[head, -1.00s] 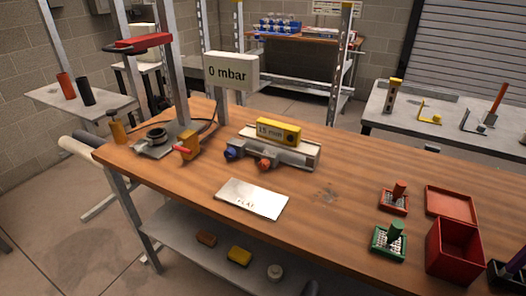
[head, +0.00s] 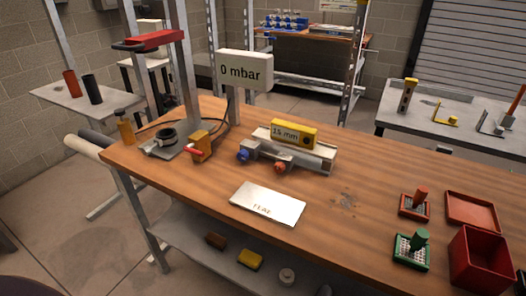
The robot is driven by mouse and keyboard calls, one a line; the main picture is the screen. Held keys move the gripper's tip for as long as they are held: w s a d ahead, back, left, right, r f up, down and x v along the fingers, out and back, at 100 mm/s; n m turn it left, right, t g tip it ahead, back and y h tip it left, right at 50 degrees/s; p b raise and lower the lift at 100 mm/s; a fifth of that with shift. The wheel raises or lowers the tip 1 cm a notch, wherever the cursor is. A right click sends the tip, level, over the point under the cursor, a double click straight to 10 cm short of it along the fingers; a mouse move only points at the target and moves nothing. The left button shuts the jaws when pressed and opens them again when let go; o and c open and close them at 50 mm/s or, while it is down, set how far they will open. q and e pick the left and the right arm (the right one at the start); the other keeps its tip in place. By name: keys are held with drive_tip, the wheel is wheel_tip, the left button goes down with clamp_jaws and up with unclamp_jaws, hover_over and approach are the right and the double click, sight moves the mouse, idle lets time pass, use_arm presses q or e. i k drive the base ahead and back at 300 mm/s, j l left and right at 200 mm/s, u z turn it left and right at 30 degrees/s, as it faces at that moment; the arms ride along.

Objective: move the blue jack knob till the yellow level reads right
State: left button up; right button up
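The yellow level (head: 293,134) lies on top of a grey jack stand (head: 312,156) on the wooden workbench. Its face reads "15 mm", and a dark round spot shows at its right end. The blue jack knob (head: 243,155) is at the front left of the stand, and an orange-red knob (head: 280,168) is to its right. Neither of my grippers shows in the head view.
A sign (head: 244,71) reading "0 mbar" stands behind the level. A pale plate (head: 268,204) lies in front. A yellow block with a red lever (head: 200,147) is left, and a red box (head: 481,258) and green-based piece (head: 413,250) are right.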

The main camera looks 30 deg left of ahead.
sight(242, 155)
drive_tip(key=j+z, duration=0.25)
drive_tip(key=j, duration=0.2)
drive_tip(key=k+j+z, duration=0.2)
drive_tip(key=j, duration=0.2)
drive_tip(key=j+z, duration=0.25)
drive_tip(key=j, duration=0.15)
drive_tip(key=k+j+z, duration=0.25)
drive_tip(key=j, duration=0.15)
drive_tip(key=k+j, duration=0.15)
drive_tip(key=j, duration=0.25)
drive_tip(key=k+j+z, duration=0.1)
drive_tip(key=j, duration=0.35)
drive_tip(key=k+j+z, duration=0.1)
drive_tip(key=j, duration=0.3)
drive_tip(key=k+j, duration=0.3)
drive_tip(key=j+z, duration=0.05)
drive_tip(key=j, duration=0.05)
